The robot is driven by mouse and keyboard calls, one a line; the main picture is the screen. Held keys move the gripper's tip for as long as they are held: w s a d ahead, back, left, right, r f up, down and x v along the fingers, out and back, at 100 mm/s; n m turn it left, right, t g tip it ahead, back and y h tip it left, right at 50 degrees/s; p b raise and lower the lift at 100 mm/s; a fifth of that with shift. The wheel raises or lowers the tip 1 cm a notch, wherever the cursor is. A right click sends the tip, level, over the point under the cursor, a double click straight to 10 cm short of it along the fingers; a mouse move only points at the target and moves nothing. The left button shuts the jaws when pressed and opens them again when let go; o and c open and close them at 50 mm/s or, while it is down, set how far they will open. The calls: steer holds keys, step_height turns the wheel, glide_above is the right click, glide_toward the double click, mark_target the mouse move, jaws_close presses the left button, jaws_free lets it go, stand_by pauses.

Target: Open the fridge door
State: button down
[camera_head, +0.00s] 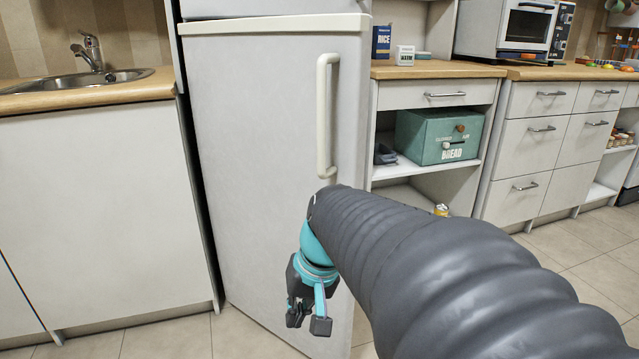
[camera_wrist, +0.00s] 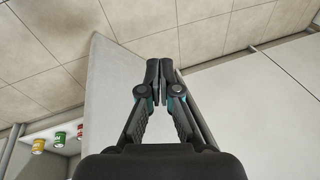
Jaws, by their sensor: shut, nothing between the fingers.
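The white fridge door (camera_head: 260,150) fills the middle of the head view. Its lower edge slants out over the floor and its top face shows, so it appears to stand partly open, hinged at the left. Its long cream upright handle (camera_head: 326,115) is near the right edge, with nothing holding it. My gripper (camera_head: 308,322) is shut and empty. It hangs low, below the handle, in front of the door's lower part. In the wrist view the closed fingertips (camera_wrist: 160,72) overlap the door panel (camera_wrist: 112,95); contact cannot be told. The fridge interior is hidden.
A sink counter (camera_head: 90,95) adjoins the fridge on the left. On the right an open cupboard holds a green bread box (camera_head: 438,136), with drawers (camera_head: 540,125) beyond. A yellow can (camera_head: 441,210) stands lower down. Tiled floor (camera_head: 585,245) is free at the right.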

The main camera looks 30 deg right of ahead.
steer(key=w+d+m+t+y+p, duration=0.2)
steer(key=w+d+m+y+p, duration=0.15)
steer(key=d, duration=0.65)
steer(key=w+d+m+t+y+p, duration=0.15)
steer(key=d+m, duration=0.25)
steer(key=d, duration=0.7)
steer(key=w+d+r+n+t+y+p, duration=0.1)
steer(key=w+d+r+t+y, duration=0.1)
steer(key=d+r+t, duration=0.35)
steer(key=w+d+r+t+y+p, duration=0.1)
steer(key=d+r+t, duration=0.2)
steer(key=d, duration=0.6)
steer(key=w+a+p, duration=0.1)
steer(key=w+a, duration=0.5)
steer(key=a, duration=0.4)
steer(key=shift+w+r+p, duration=0.25)
steer(key=shift+r+p, duration=0.05)
